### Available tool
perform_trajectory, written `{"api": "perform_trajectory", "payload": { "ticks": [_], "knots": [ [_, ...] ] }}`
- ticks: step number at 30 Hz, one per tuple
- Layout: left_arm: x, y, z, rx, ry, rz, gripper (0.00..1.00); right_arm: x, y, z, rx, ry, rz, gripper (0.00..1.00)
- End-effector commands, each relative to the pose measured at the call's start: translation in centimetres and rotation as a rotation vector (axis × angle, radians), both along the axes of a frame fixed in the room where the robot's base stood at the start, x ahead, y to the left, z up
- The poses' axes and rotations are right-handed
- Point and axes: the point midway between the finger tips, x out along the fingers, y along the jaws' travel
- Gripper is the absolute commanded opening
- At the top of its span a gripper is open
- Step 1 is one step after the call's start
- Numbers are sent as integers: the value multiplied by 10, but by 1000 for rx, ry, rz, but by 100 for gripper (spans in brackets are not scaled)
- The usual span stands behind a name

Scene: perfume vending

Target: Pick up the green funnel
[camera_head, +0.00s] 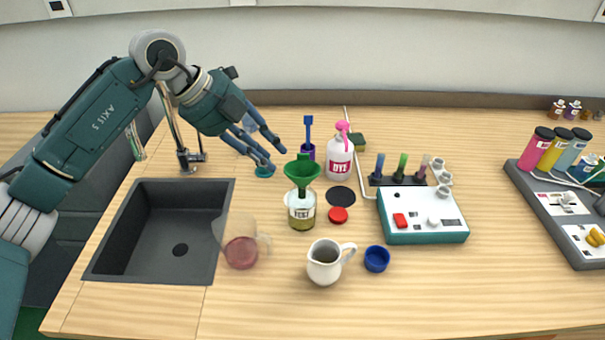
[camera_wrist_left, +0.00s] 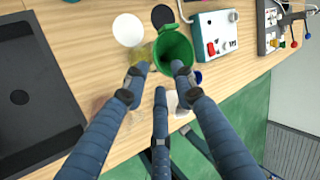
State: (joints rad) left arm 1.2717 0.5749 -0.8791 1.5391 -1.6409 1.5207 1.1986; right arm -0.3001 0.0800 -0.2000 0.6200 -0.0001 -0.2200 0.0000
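The green funnel (camera_head: 302,171) sits upright in the mouth of a labelled glass bottle (camera_head: 301,212) with yellowish liquid, near the middle of the counter. My left gripper (camera_head: 274,160) is up and to the left of the funnel, fingers spread and empty, pointing down to the right. In the left wrist view the funnel (camera_wrist_left: 174,52) shows its open mouth just beyond the fingertips of the left gripper (camera_wrist_left: 158,76). The fingers overlap its lower edge in that picture, but contact cannot be told. My right gripper is in neither view.
A dark sink (camera_head: 150,250) lies at the left. A clear pitcher (camera_head: 240,245), white mug (camera_head: 324,264), red cap (camera_head: 338,215) and blue cap (camera_head: 377,259) surround the bottle. A white dye bottle (camera_head: 340,158) stands behind; a teal-edged device (camera_head: 424,228) is right.

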Motion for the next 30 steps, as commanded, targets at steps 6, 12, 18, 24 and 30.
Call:
{"api": "perform_trajectory", "payload": {
  "ticks": [6,12,18,24,30],
  "knots": [
    [4,-14,-21,-1,2,-1,26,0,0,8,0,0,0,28],
    [6,-25,-47,0,4,1,26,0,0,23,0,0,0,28],
    [11,-35,-63,-1,0,0,26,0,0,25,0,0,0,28],
    [11,-35,-64,0,-1,1,26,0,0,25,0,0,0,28],
    [11,-35,-64,0,-1,1,0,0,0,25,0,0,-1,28]
  ]
}}
